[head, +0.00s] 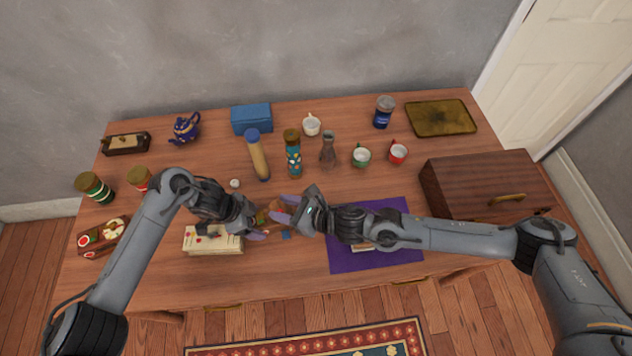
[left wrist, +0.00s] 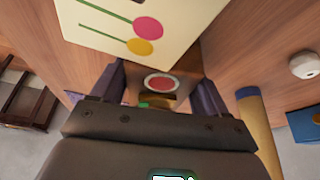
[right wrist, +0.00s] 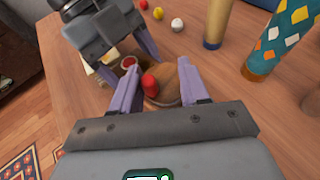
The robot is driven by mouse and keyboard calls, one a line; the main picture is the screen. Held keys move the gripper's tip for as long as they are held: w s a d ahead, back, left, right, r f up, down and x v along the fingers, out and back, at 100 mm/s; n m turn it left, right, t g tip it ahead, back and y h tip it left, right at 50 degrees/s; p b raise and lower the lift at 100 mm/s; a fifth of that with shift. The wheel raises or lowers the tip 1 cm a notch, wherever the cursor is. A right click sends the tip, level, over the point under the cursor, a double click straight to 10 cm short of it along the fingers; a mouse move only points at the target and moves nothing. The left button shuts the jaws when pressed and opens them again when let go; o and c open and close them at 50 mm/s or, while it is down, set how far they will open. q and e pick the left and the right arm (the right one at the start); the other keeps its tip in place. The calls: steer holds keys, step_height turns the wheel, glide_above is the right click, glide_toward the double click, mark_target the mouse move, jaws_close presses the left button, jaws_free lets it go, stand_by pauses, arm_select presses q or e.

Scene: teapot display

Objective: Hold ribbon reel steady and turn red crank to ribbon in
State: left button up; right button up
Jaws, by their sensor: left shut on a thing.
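The wooden ribbon reel (head: 264,216) is mostly hidden between my two grippers in the head view. In the right wrist view its round wooden side (right wrist: 168,86) carries a red crank knob (right wrist: 150,83). My left gripper (head: 257,226) is shut on the reel. In the left wrist view a red disc (left wrist: 160,83) shows between its fingers. My right gripper (head: 285,212) is open, its fingers apart on either side of the red knob.
A cream board (head: 213,241) with coloured dots lies close to my left gripper. A purple mat (head: 400,256) lies under my right arm. A wooden box (head: 480,187) stands at the right.

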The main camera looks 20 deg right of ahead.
steer(key=n+g, duration=0.1)
steer(key=n+y, duration=0.1)
steer(key=g, duration=0.1)
steer(key=shift+w+d+n+g+y, duration=0.3)
steer(key=shift+w+n+y, duration=0.1)
steer(key=v, duration=1.2)
steer(key=w+f+m+g, duration=0.1)
steer(key=w+f+m, duration=0.1)
steer(key=w+m, duration=0.1)
steer(key=w+f+m+g+h, duration=0.1)
steer(key=w+f+m, duration=0.1)
steer(key=f+m, duration=0.1)
steer(key=w+f+m+g, duration=0.1)
steer(key=w+f+m, duration=0.1)
steer(key=w+m, duration=0.1)
steer(key=shift+w+d+f+m+h, duration=0.2)
steer(key=shift+w+m+h, duration=0.1)
steer(key=shift+m, duration=0.5)
steer(key=m, duration=0.1)
steer(key=w+m+g, duration=0.1)
steer(key=m, duration=0.1)
steer(key=shift+w+d+f+h, duration=0.1)
steer(key=shift+w+f+h, duration=0.2)
steer(key=shift+w+f, duration=0.05)
steer(key=shift+w+f+m+g+h, duration=0.1)
steer(key=shift+w+m+g+h, duration=0.35)
steer(key=shift+m, duration=0.75)
